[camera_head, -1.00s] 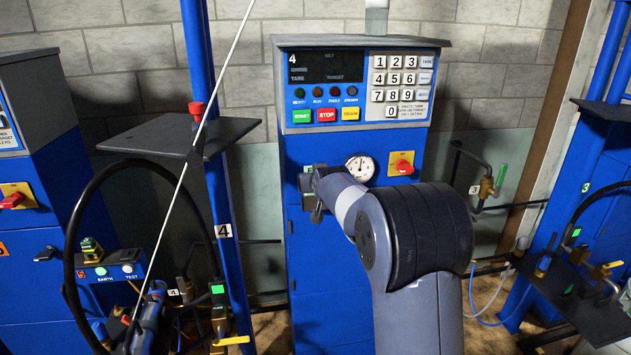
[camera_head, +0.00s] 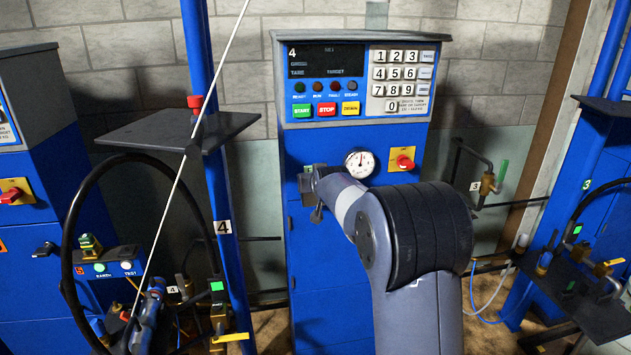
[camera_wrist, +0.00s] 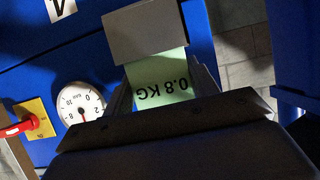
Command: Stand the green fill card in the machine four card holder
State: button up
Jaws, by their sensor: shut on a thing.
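The green fill card (camera_wrist: 163,78), marked 0.8 KG, reads upside down in the wrist view. My gripper (camera_wrist: 163,92) is shut on it, with a dark finger on each side. The card's far end is hidden by the pale grey card holder (camera_wrist: 145,30); I cannot tell whether it is seated in the slot. In the head view, a small bit of the green card (camera_head: 308,169) shows above the holder (camera_head: 304,183) on the blue front of machine four, left of the dial. My gripper (camera_head: 317,197) is there too, partly hidden by my arm.
A pressure dial (camera_head: 359,163) and a red rotary switch (camera_head: 403,160) sit close to the right of my gripper. A blue post (camera_head: 222,190) with a dark shelf (camera_head: 140,137) and a black hose stand at the left. The keypad panel (camera_head: 358,82) is above.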

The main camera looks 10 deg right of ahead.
jog(key=shift+f, duration=0.2)
jog(key=o, duration=1)
jog(key=shift+o, duration=0.2)
jog(key=b+v, duration=0.2)
jog(key=v, duration=0.9)
jog(key=shift+b, duration=0.35)
jog(key=shift+w, duration=0.1)
jog(key=p+x, duration=0.2)
jog(key=x, duration=0.8)
jog(key=shift+w+f, duration=0.2)
jog(key=shift+w, duration=0.15)
jog(key=shift+r+p, duration=0.35)
jog(key=shift+p, duration=0.2)
